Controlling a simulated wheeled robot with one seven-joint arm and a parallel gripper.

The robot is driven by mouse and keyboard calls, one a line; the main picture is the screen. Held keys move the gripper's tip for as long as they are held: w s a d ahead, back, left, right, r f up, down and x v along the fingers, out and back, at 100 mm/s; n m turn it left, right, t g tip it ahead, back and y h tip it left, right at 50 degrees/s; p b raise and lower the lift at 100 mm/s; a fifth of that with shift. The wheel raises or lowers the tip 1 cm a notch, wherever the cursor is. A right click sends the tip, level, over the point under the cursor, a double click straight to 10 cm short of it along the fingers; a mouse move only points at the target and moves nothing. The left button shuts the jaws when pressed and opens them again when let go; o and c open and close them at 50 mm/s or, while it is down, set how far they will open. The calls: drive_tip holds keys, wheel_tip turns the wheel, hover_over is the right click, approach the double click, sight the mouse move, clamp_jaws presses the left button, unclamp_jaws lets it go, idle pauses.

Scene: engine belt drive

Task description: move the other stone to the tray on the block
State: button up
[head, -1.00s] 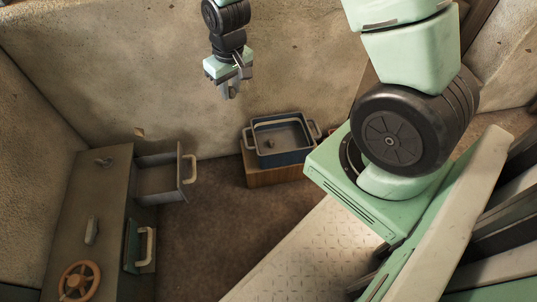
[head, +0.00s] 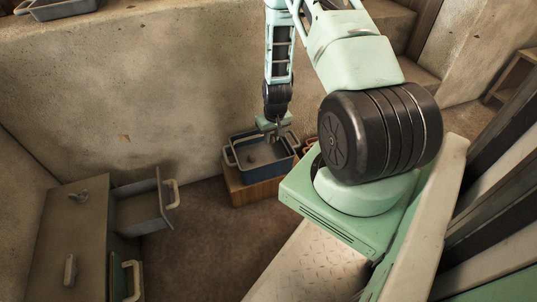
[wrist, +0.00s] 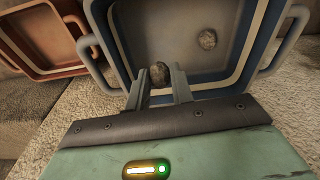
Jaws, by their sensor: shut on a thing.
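The blue tray (head: 277,172) stands on the wooden block (head: 262,193) by the wall. It also fills the upper part of the wrist view (wrist: 98,28). One grey stone (wrist: 207,39) lies on the tray floor, right of my gripper in that view. My gripper (head: 277,138) points down over the right, far part of the tray. In the wrist view, its two fingers are shut on another stone (wrist: 159,70), which shows between their tips. I cannot tell whether this held stone touches the tray floor.
A reddish tray (wrist: 45,40) stands close beside the blue one. A cabinet (head: 75,230) with an open drawer (head: 142,208) is at the left. Another tray (head: 62,8) sits on the wall top. Floor between cabinet and block is clear.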

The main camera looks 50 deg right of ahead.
sight(271, 155)
wheel_tip(271, 155, down, 7)
drive_tip(key=b, duration=0.3)
drive_tip(key=shift+f, duration=0.2)
drive_tip(key=shift+r, duration=0.1)
drive_tip(key=o, duration=1)
